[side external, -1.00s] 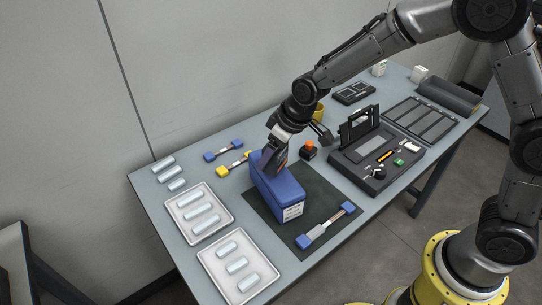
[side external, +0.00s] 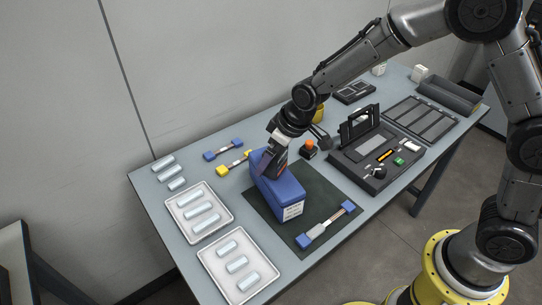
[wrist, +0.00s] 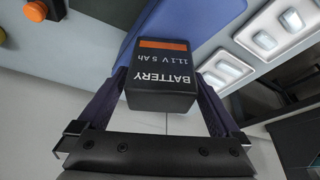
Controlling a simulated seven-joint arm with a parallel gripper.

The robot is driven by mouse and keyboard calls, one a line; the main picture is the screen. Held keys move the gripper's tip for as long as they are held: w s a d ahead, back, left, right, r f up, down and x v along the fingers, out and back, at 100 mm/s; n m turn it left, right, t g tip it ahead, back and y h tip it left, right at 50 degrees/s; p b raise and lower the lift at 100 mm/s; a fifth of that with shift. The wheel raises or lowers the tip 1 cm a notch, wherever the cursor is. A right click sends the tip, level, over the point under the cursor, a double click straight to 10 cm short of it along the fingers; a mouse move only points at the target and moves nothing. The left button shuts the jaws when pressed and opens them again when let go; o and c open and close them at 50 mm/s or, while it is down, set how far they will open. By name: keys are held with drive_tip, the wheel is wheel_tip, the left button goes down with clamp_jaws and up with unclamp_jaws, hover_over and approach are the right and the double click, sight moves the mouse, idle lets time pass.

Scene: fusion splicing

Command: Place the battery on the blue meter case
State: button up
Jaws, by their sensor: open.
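The blue meter case (side external: 284,192) stands upright on the dark mat, with a white label on its front. In the wrist view its blue surface (wrist: 200,18) lies behind the battery. The black battery (wrist: 161,76), with an orange stripe and white lettering, sits between my two fingers. My gripper (side external: 270,172) is at the top of the case. In the wrist view my gripper (wrist: 163,95) is open, with a finger on either side of the battery. The battery appears to be at the case top, but the fingers hide most of it in the side view, so contact is unclear.
Two white trays (side external: 228,218) with silver cylinders lie to the left. An open dark splicer-like device (side external: 375,160) stands to the right. An orange-topped block (side external: 309,150) is close behind the case. A blue-ended part (side external: 325,226) lies on the mat in front.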

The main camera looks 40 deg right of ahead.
drive_tip(key=v, duration=1.1)
drive_tip(key=s+d+r+m+t, duration=0.1)
drive_tip(key=s+d+r, duration=0.3)
drive_tip(key=s, duration=0.1)
drive_tip(key=s+d+r+m, duration=0.1)
drive_tip(key=s+d+r, duration=0.2)
drive_tip(key=s, duration=0.3)
drive_tip(key=s+d+m+h, duration=0.1)
drive_tip(key=s+d, duration=0.2)
drive_tip(key=s, duration=0.4)
drive_tip(key=s+d+m, duration=0.1)
drive_tip(key=s+d, duration=0.1)
drive_tip(key=s, duration=0.5)
drive_tip(key=shift+s+d+f+t+h, duration=0.2)
drive_tip(key=shift+s+d+t+h, duration=0.1)
drive_tip(key=shift+d+h, duration=0.1)
